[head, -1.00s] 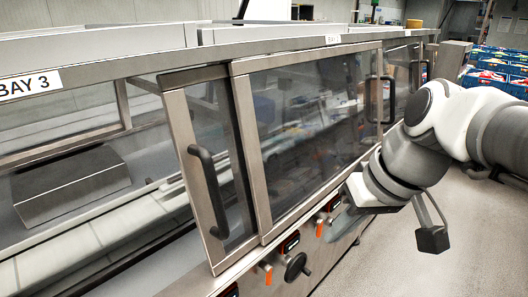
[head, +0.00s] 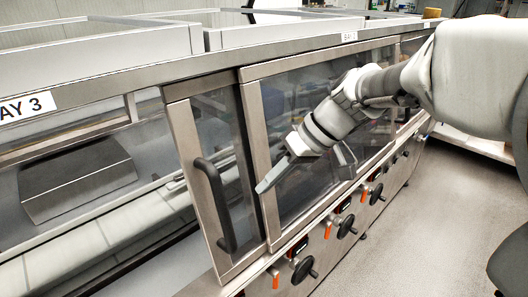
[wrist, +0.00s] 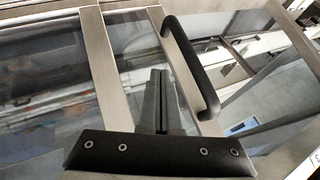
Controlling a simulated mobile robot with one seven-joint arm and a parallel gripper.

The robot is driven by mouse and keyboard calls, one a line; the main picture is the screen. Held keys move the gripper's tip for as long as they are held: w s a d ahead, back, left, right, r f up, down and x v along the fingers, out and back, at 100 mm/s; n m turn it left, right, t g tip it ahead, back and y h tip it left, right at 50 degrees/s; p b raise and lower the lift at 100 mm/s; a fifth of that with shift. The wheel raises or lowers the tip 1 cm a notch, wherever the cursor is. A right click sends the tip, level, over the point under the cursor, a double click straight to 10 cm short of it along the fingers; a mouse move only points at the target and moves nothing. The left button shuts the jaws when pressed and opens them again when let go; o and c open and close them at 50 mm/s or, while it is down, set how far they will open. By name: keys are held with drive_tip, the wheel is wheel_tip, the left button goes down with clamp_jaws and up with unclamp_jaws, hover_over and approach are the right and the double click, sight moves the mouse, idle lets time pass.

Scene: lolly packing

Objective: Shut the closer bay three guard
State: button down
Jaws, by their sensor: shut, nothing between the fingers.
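The bay three guard (head: 187,165) is a glass panel in a steel frame, on the front of the machine right of the "BAY 3" label (head: 25,106). It stands slid to the right, partly behind the neighbouring panel (head: 257,150), leaving the bay open on its left. Its black bar handle (head: 216,200) is upright and clear. My gripper (head: 262,188) is shut and empty, in front of the neighbouring panel, just right of the handle. In the wrist view, the shut fingers (wrist: 164,85) point beside the handle (wrist: 188,65), with no clear contact.
Inside the open bay are a steel box (head: 80,185) and a pale conveyor (head: 110,225). The grey floor (head: 420,240) to the right is clear.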

drive_tip(key=s+a+f+p, duration=0.1)
drive_tip(key=s+a+f, duration=0.1)
drive_tip(key=a, duration=0.3)
drive_tip(key=shift+s+f, duration=0.25)
drive_tip(key=shift+f, duration=0.15)
drive_tip(key=shift+a, duration=0.1)
